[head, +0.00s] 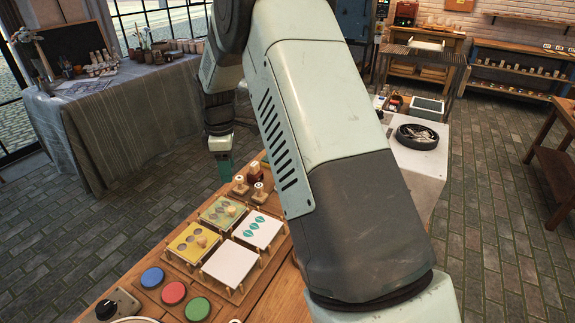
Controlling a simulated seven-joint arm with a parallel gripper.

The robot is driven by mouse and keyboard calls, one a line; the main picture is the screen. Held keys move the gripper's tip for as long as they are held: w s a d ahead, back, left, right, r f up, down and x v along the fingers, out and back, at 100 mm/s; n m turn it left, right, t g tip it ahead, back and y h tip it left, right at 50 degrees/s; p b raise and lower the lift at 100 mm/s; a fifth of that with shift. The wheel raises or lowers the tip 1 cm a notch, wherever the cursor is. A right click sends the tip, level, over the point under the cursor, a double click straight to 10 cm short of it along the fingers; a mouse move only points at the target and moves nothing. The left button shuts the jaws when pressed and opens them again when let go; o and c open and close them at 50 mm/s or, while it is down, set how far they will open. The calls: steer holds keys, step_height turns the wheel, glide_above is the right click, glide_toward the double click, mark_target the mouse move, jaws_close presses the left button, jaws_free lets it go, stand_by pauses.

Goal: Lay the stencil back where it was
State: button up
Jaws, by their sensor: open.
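An olive-green stencil (214,217) with dark oval holes and a round wooden knob lies in the back left spot of a wooden rack on the table. A yellow stencil (185,249) with a similar knob lies in the front left spot. A white plate (247,238) with teal oval marks lies right of the green stencil. A blank white plate (223,272) lies in front of it, beside the yellow stencil. My gripper (224,170) is open and above the table's far left edge, behind the green stencil and apart from both stencils. Its fingers are small and partly unclear here.
Wooden-handled stamps (240,186) stand behind the rack. My arm hides the table's right part.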

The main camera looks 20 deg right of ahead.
steer(key=s+d+r+m+t, duration=0.15)
steer(key=s+r+m, duration=0.25)
steer(key=s+r, duration=0.45)
steer(key=s+d+r+m+t, duration=0.1)
steer(key=s+d+r+m, duration=0.35)
steer(key=r, duration=0.75)
steer(key=s+d+r+m+t, duration=0.1)
steer(key=s+m, duration=0.2)
steer(key=s, duration=0.8)
steer(key=s+d+r+m+t, duration=0.1)
steer(key=s+m, duration=0.3)
steer(key=s, duration=0.7)
steer(key=shift+r+t, duration=0.3)
steer(key=shift+t, duration=0.05)
steer(key=shift+d, duration=0.1)
